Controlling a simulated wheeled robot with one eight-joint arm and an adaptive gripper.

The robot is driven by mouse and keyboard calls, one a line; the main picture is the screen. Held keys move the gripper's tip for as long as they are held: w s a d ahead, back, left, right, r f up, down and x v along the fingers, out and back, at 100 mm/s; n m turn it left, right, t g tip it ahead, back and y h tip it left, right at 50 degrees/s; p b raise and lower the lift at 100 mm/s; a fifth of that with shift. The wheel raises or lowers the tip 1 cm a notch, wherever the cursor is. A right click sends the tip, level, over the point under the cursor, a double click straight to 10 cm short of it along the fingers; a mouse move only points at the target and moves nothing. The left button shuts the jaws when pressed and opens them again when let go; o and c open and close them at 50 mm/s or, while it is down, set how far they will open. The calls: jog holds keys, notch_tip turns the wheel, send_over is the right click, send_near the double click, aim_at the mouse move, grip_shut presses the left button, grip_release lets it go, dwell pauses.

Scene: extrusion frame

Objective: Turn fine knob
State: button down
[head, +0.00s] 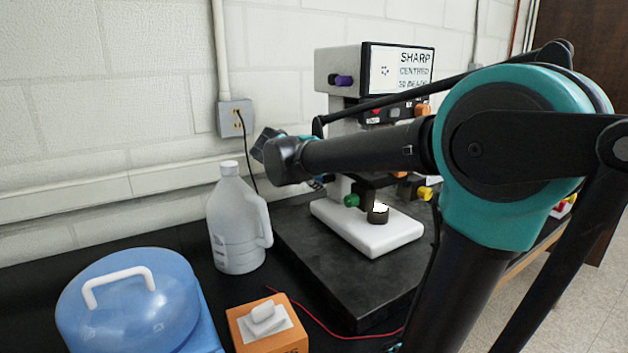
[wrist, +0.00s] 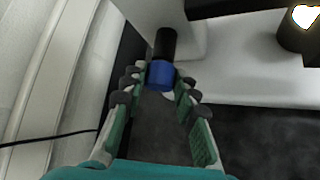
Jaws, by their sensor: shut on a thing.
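A blue knob (wrist: 160,74) on a black shaft (wrist: 165,43) sticks out from the side of the white microscope-like instrument (wrist: 215,70) in the wrist view. My gripper (wrist: 153,82) has its two grey-tipped fingers on either side of the blue knob and is shut on it. The instrument also shows in the head view, where its white foot (head: 368,232) stands on a dark slab. The blue knob is hidden there behind my arm. A green knob (head: 351,200) and a yellow knob (head: 425,194) show low on the instrument, and a purple knob (head: 344,81) near its top.
A white jug (head: 236,225) stands left of the dark slab (head: 345,290). A blue domed lid (head: 128,305) and an orange tissue box (head: 267,327) are nearer the front. A red wire lies beside the box. The wall with an outlet (head: 236,118) is close behind.

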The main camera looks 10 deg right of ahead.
jog(key=shift+s+f+m+t, duration=0.15)
jog(key=shift+m+t, duration=0.55)
jog(key=shift+t, duration=0.5)
jog(key=c, duration=1.2)
grip_release()
jog(key=shift+s, duration=0.1)
jog(key=v, duration=1.2)
jog(key=shift+d, duration=0.2)
